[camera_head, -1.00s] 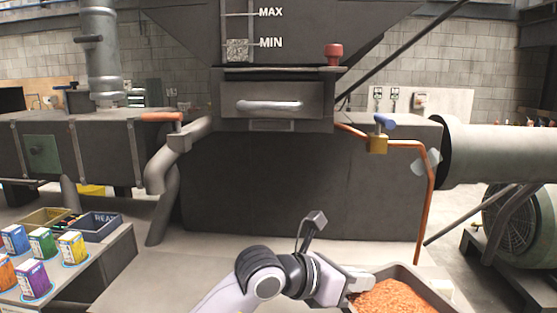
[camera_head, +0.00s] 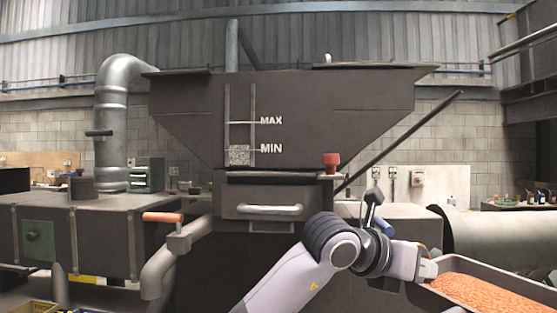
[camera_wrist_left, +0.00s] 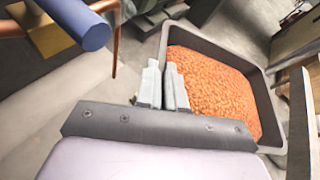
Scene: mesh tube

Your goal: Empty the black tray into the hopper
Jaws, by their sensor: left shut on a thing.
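The black tray (camera_head: 426,294) is at the lower right of the head view, filled with orange granules (camera_head: 486,294). My left gripper (camera_head: 428,270) is shut on the tray's near left rim. In the left wrist view the gripper's fingers (camera_wrist_left: 165,88) meet at the rim of the tray (camera_wrist_left: 262,90), and the orange granules (camera_wrist_left: 212,92) lie inside it. The hopper (camera_head: 310,110) is the large dark funnel in the centre, with MAX and MIN marks beside a sight window. The level in the window stands around MIN. My right gripper is not in view.
A drawer with a handle (camera_head: 262,209) and a red knob (camera_head: 331,161) sit below the hopper. A dark diagonal bar (camera_head: 405,138) rises at its right. A large grey pipe (camera_head: 490,238) lies behind the tray. A blue valve handle (camera_wrist_left: 82,25) is near the left wrist.

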